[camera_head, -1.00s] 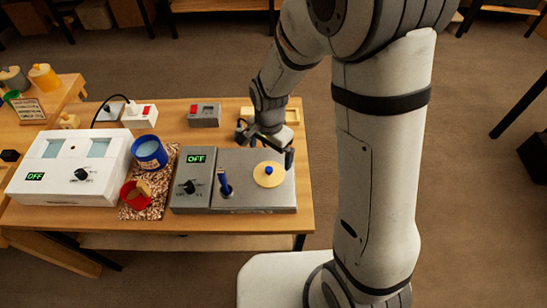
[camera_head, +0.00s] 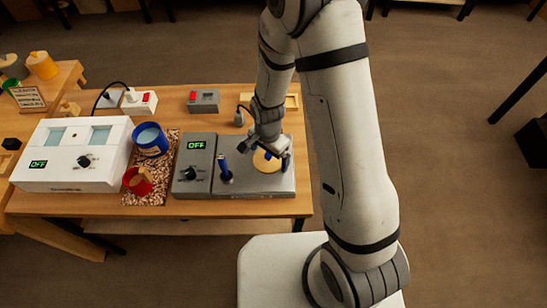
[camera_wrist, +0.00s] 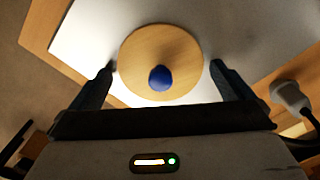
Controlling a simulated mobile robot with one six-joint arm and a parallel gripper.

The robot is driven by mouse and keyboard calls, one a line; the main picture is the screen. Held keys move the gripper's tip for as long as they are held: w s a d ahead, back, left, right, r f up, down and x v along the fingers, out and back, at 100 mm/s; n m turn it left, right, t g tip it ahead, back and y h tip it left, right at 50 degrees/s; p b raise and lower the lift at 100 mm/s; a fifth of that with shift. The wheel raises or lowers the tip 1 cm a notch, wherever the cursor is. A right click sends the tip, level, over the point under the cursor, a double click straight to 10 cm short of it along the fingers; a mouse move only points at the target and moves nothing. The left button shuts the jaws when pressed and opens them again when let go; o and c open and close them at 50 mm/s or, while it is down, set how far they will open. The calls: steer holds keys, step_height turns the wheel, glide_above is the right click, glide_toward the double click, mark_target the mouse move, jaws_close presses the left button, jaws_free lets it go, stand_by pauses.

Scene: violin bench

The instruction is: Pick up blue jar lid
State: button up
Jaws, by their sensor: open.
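The blue jar lid (camera_head: 262,163) is a round, light wooden disc with a blue knob. It lies flat on the grey metal plate of the hot plate unit (camera_head: 250,187). In the wrist view the lid (camera_wrist: 135,55) shows whole, with its blue knob (camera_wrist: 161,78) facing me. My gripper (camera_head: 273,156) is open above the lid and covers part of it in the head view. In the wrist view my gripper's two fingers (camera_wrist: 161,73) stand on either side of the lid, with the knob between them. Nothing is held.
A blue jar (camera_head: 151,140) and a red cup (camera_head: 138,182) with a wooden piece stand on a speckled mat (camera_head: 166,152). A blue-handled tool (camera_head: 224,170) stands upright left of the lid. A white device (camera_head: 72,153) is at left. A grey switch box (camera_head: 204,101) lies behind.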

steer(key=shift+c, duration=0.3)
steer(key=c, duration=0.8)
steer(key=shift+o, duration=0.2)
steer(key=shift+r, duration=0.15)
